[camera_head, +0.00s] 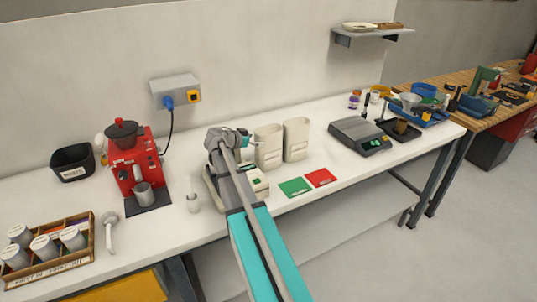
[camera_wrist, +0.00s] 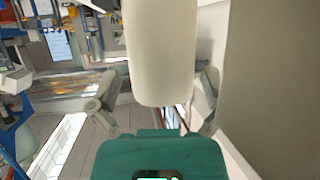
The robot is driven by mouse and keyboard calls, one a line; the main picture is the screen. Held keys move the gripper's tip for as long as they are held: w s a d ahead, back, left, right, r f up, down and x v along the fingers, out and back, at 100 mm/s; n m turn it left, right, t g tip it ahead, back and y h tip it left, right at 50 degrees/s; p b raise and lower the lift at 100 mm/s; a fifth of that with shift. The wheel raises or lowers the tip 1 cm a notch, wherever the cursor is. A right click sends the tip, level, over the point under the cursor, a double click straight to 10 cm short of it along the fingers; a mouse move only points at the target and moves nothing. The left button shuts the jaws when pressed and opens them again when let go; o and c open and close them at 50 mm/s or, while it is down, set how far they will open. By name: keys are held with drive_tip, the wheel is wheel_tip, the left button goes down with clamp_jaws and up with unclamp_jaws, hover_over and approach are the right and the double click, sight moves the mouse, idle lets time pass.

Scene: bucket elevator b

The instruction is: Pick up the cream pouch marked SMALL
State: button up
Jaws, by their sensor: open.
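Two cream pouches stand upright on the white bench in the head view: a left one (camera_head: 268,147) and a right one (camera_head: 296,140). Their labels are too small to read, so I cannot tell which is marked SMALL. My gripper (camera_head: 246,139) is at the left side of the left pouch, near its upper part. In the wrist view, a cream pouch (camera_wrist: 160,45) fills the top middle. My open gripper (camera_wrist: 158,92) has one finger on each side of it. I cannot tell whether either finger touches it. No label shows there.
A cream-and-grey device (camera_head: 257,184) lies below my gripper. A green pad (camera_head: 295,187) and a red pad (camera_head: 320,177) lie in front of the pouches. A grey scale (camera_head: 360,135) stands to the right, a red machine (camera_head: 128,165) to the left. The wall (camera_head: 270,60) is behind.

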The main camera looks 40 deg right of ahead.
drive_tip(key=shift+x, duration=1.2)
drive_tip(key=shift+c, duration=0.3)
drive_tip(key=c, duration=0.9)
drive_tip(key=shift+r, duration=0.15)
wheel_tip(320, 180, up, 28)
drive_tip(key=p, duration=2.7)
